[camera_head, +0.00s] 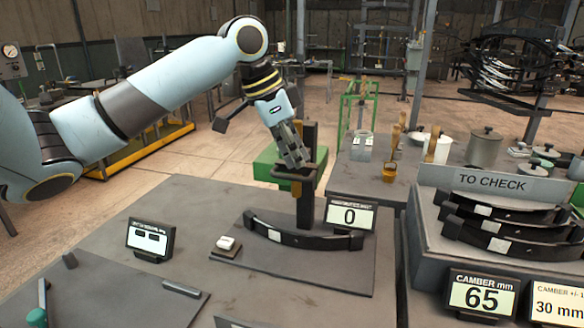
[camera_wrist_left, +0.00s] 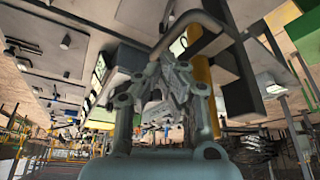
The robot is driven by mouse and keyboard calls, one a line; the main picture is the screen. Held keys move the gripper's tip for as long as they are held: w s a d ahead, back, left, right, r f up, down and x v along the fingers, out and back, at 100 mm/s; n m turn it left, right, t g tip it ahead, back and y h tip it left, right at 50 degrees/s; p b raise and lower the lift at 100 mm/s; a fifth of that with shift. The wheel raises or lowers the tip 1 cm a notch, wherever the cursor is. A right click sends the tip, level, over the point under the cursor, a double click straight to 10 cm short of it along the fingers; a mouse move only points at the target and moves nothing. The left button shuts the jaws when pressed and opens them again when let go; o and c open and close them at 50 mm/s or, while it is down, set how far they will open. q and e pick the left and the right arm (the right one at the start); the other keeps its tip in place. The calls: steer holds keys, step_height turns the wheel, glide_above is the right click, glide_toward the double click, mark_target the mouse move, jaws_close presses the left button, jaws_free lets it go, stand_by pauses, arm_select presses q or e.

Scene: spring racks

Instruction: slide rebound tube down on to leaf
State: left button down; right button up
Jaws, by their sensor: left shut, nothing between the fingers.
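A dark upright post (camera_head: 306,205) with a bracket (camera_head: 296,173) stands behind the leaf (camera_head: 290,236). I take this to be the rebound tube's stand; the tube itself is hard to make out behind my gripper. The leaf is a long, dark, curved bar lying on a grey plate. My left gripper (camera_head: 295,160) is shut and empty, pointing down right at the bracket, well above the leaf. In the left wrist view, its fingers (camera_wrist_left: 165,72) are together, close to a dark bracket (camera_wrist_left: 195,38) and a yellowish cylinder (camera_wrist_left: 204,92). My right gripper is not in view.
A display reading 0 (camera_head: 350,215) stands at the leaf's right end. A rack marked TO CHECK (camera_head: 490,183) holds several dark leaves at right. Pots and tools stand on the back bench.

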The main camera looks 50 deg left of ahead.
arm_select(q)
steer(key=shift+f, duration=0.15)
stand_by(0.3)
step_height(320, 180, down, 8)
steer(key=shift+f+b, duration=0.2)
steer(key=shift+b, duration=0.2)
stand_by(2.4)
steer(key=shift+s+f, duration=0.1)
stand_by(0.5)
